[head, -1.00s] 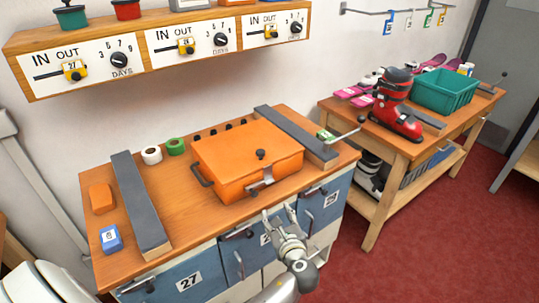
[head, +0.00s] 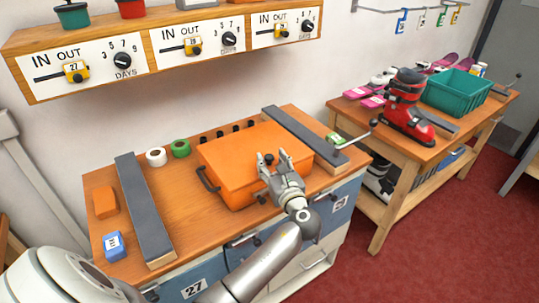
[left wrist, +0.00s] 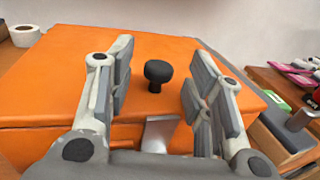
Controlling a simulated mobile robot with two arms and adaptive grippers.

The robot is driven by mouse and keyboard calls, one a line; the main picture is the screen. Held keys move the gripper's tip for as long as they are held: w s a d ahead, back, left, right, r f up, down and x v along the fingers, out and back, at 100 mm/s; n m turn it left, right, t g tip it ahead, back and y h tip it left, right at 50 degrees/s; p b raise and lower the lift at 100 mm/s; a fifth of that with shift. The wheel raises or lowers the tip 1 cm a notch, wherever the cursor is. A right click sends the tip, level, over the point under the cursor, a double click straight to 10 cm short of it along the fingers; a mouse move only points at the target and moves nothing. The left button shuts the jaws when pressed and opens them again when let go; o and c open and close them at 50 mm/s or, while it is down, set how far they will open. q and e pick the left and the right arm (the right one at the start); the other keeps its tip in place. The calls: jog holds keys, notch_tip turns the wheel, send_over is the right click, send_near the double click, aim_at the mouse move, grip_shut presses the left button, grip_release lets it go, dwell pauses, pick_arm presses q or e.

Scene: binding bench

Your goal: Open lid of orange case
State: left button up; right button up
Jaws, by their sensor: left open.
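The orange case (head: 238,158) sits shut on the wooden bench, with a dark handle (head: 208,180) on its left side. Its lid carries a black knob (left wrist: 158,74), seen in the left wrist view between my fingers and a little beyond them. A metal latch (left wrist: 159,134) shows on the case's front, partly hidden by my gripper. My left gripper (head: 273,158) is open and empty over the front edge of the lid, with its fingers on either side of the knob. I cannot tell whether it touches the lid. My right gripper is not in view.
Grey padded bars (head: 144,205) (head: 305,134) lie left and right of the case. A shelf with dials (head: 160,55) hangs above. A bench with a red boot (head: 405,105) stands right.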

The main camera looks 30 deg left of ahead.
pick_arm(q)
jog(key=shift+x, duration=1.3)
grip_shut()
